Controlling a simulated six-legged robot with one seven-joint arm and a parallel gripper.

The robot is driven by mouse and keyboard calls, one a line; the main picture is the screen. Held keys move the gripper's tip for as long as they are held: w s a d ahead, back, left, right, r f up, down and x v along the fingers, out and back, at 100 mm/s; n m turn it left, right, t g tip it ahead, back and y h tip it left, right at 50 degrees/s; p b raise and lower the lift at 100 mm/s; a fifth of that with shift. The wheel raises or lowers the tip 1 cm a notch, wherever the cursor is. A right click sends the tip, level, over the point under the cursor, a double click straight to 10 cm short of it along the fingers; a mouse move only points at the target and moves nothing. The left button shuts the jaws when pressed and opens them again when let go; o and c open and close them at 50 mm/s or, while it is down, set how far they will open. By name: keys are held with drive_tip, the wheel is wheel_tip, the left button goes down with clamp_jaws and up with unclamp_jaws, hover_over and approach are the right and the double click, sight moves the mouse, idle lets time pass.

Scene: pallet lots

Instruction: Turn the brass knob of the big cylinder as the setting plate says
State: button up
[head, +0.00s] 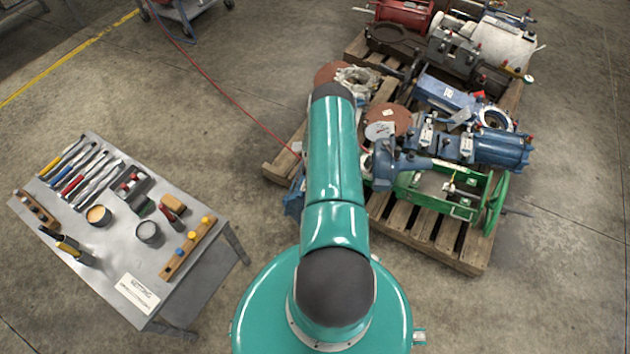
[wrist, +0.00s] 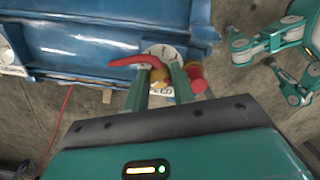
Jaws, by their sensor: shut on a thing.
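In the wrist view my gripper (wrist: 159,82) is shut on a brass knob (wrist: 158,73), with one finger on each side. The knob sits in front of a round pale dial (wrist: 166,51) on a big blue body (wrist: 95,48), which I take as the big cylinder. A red lever (wrist: 128,60) reaches left from beside the knob. A red fitting (wrist: 195,75) is just right of the right finger. The dial's marks are too small to read. In the head view my arm hides the gripper and knob. A white setting plate (head: 138,291) lies on the grey table; its lower line is unreadable.
The grey table (head: 120,235) at left holds tools, two cups and wooden racks. Wooden pallets (head: 448,240) at right carry blue, green and red machine parts, including a blue motor-like cylinder (head: 500,149). A red hose (head: 235,103) crosses the floor. The floor at far right is clear.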

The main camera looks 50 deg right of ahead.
drive_tip(key=m, duration=0.4)
drive_tip(key=shift+m, duration=0.3)
drive_tip(key=m, duration=0.4)
drive_tip(key=shift+w+m+y, duration=0.1)
drive_tip(key=shift+m+y, duration=0.2)
drive_tip(key=m, duration=0.4)
drive_tip(key=shift+m+g, duration=0.3)
drive_tip(key=m, duration=0.4)
drive_tip(key=shift+m, duration=0.3)
drive_tip(key=o, duration=1)
drive_tip(key=shift+y, duration=0.3)
